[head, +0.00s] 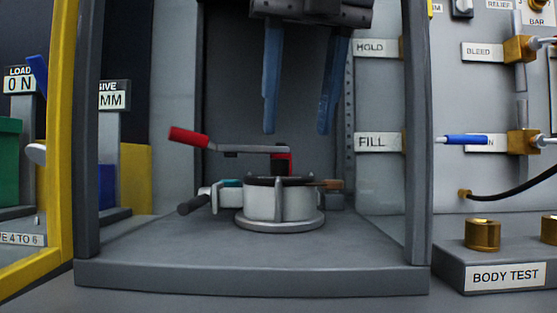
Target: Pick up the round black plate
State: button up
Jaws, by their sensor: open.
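A thin round black plate (262,181) lies on top of a pale cylindrical body (265,203) on a round grey base, inside the open bay. A dark post with a red band (283,161) rises at the plate, and a grey lever with a red handle (189,137) runs left from it above the plate. My gripper (296,131) hangs above, with two blue fingers pointing down. It is open and empty, apart from the plate and a little to its right in the picture. The plate shows nearly edge-on, and the post hides part of it.
A black-ended handle (193,205) sticks out left of the body and a brown-tipped part (330,184) right. Grey bay posts (418,150) stand at both sides. A BODY TEST block (505,275) with brass fittings is at right. The bay floor in front is clear.

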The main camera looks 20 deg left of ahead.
jog(key=shift+w+a+r+p, duration=0.25)
jog(key=shift+w+p, duration=0.3)
jog(key=shift+p, duration=1.55)
jog(key=p, duration=0.3)
jog(key=shift+w+a+f, duration=0.15)
jog(key=shift+w, duration=0.2)
send_over(278, 167)
jog(key=d, duration=0.1)
jog(key=shift+s+d+f+b, duration=0.2)
jog(key=shift+s+b, duration=0.1)
jog(key=shift+s, duration=0.15)
jog(key=shift+b+x, duration=0.85)
jog(key=shift+x, duration=1.7)
jog(key=shift+r, duration=0.1)
jog(key=shift+c, duration=0.3)
grip_shut()
jog(key=shift+r, duration=0.2)
